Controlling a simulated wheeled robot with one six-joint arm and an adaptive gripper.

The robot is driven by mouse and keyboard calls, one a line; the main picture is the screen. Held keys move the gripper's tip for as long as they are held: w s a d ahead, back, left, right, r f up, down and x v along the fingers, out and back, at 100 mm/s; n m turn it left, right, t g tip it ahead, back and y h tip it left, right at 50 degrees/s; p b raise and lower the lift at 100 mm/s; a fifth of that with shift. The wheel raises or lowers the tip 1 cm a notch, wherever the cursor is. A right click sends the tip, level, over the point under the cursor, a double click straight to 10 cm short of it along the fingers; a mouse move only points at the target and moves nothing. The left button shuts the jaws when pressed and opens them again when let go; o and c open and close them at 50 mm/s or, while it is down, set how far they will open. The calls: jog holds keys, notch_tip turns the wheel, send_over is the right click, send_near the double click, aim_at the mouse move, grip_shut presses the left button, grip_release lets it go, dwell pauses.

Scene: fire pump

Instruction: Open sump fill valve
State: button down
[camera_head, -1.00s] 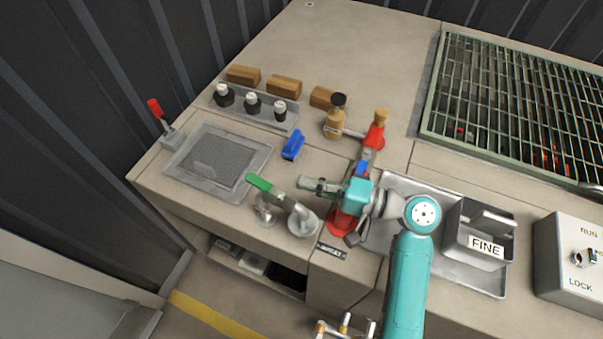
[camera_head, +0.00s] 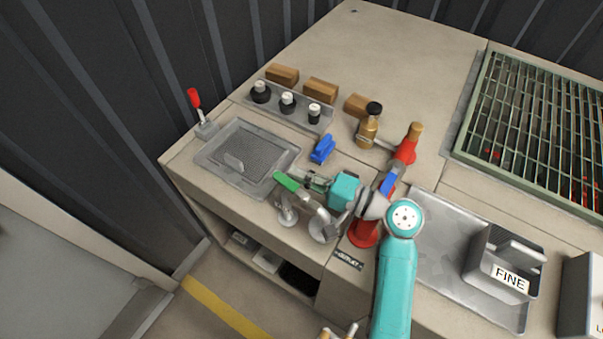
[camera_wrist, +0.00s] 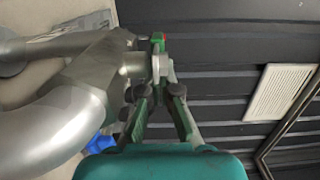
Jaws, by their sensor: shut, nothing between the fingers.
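A valve with a green lever handle (camera_head: 287,182) sits on bent silver pipework (camera_head: 322,226) near the counter's front edge. My gripper (camera_head: 302,178) is beside the handle, at its right side in the head view. Its fingers (camera_wrist: 159,90) are shut with nothing held. Whether the fingers touch the handle, I cannot tell. The valve body is partly hidden behind the gripper in the head view.
A blue object (camera_head: 322,149) and a mesh-topped plate (camera_head: 245,155) lie close behind the valve. A red fitting (camera_head: 405,148) and a brass-coloured bottle (camera_head: 368,128) stand to the right. A red-handled lever (camera_head: 198,108) is at the left corner. A FINE bin (camera_head: 503,265) sits on a tray.

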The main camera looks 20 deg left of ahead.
jog(key=shift+s+a+f, duration=0.1)
jog(key=shift+s+a, duration=0.25)
jog(key=shift+s, duration=0.35)
jog(key=shift+d, duration=0.15)
jog(key=d, duration=0.8)
jog(key=shift+w, duration=0.15)
jog(key=shift+w+d+t, duration=0.1)
jog(key=shift+t, duration=0.2)
